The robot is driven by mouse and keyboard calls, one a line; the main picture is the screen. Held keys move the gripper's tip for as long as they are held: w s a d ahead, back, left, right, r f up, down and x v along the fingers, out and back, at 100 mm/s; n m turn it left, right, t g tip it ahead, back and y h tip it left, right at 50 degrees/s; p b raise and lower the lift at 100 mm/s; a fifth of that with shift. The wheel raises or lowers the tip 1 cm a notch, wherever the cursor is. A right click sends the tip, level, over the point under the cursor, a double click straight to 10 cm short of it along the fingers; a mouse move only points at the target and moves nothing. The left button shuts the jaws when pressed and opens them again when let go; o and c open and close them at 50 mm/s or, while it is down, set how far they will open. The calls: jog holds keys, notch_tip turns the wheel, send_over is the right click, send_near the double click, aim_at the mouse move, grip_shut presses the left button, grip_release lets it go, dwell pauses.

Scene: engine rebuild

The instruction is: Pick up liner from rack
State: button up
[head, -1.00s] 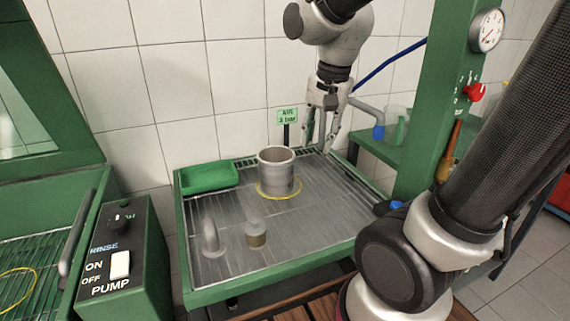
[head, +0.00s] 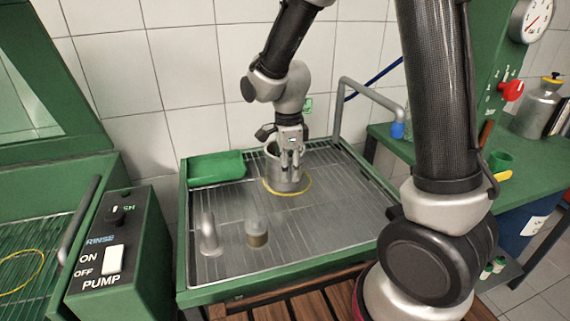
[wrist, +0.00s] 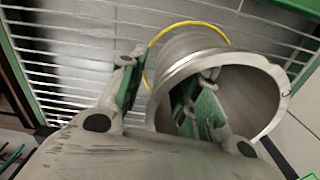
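The liner, a grey metal cylinder (head: 285,182), stands upright on the wire rack (head: 335,205) inside a yellow ring marking (head: 309,186). My gripper (head: 290,160) is over its near rim, pointing down, and covers part of its opening. In the wrist view my gripper (wrist: 165,95) is open and straddles the wall of the liner (wrist: 215,62). One finger is inside the bore and the other is outside the wall. The fingers look apart from the wall; contact cannot be made out clearly.
A green tray (head: 216,168) lies at the rack's back left. A small grey upright piece (head: 209,235) and a short two-tone cylinder (head: 257,234) stand in front. A bent grey pipe with a blue tip (head: 372,92) rises at the back right. The pump box (head: 117,250) is at the left.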

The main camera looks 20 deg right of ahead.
jog(key=shift+f, duration=0.5)
jog(key=shift+c, duration=0.2)
grip_shut()
jog(key=shift+r, duration=0.15)
